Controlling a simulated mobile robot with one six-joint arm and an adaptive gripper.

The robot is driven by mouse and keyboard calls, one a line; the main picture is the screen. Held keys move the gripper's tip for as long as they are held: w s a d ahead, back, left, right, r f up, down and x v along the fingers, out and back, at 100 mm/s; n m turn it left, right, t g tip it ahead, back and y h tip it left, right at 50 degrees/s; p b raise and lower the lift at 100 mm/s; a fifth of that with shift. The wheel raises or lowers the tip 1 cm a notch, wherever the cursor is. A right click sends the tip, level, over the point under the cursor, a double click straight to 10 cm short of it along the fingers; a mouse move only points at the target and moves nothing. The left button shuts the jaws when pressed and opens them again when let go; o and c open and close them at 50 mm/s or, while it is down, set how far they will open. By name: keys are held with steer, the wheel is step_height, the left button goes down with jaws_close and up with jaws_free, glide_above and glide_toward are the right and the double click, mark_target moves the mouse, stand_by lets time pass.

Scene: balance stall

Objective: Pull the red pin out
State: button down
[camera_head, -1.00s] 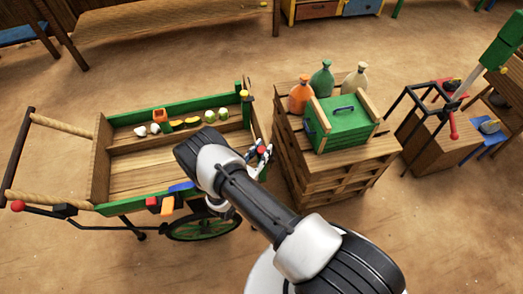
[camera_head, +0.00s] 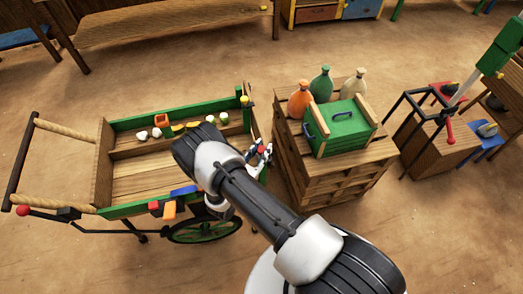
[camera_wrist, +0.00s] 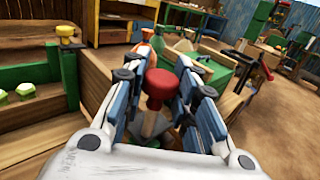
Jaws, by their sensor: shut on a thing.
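The red pin (camera_wrist: 164,84) has a round red knob and a narrower red shank, and stands between my fingers in the wrist view. Its red top also shows small in the head view (camera_head: 262,150). My gripper (camera_wrist: 165,62) is shut on the pin, with blue and grey fingers on both sides of it. In the head view my gripper (camera_head: 264,154) is at the right end of the wooden cart (camera_head: 140,180), beside its green corner post. The pin's lower end is hidden by my gripper, so I cannot tell whether it is seated in anything.
Right of my gripper, a crate stack (camera_head: 335,180) bears a green box (camera_head: 340,128) and three bottles. A yellow-topped post (camera_wrist: 68,38) stands close on the left in the wrist view. Farther right is a stand with a red lever (camera_head: 449,131). Bare floor lies in front.

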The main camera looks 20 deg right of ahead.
steer(key=shift+r, duration=0.15)
steer(key=c, duration=1.2)
jaws_free()
steer(key=v, duration=1.2)
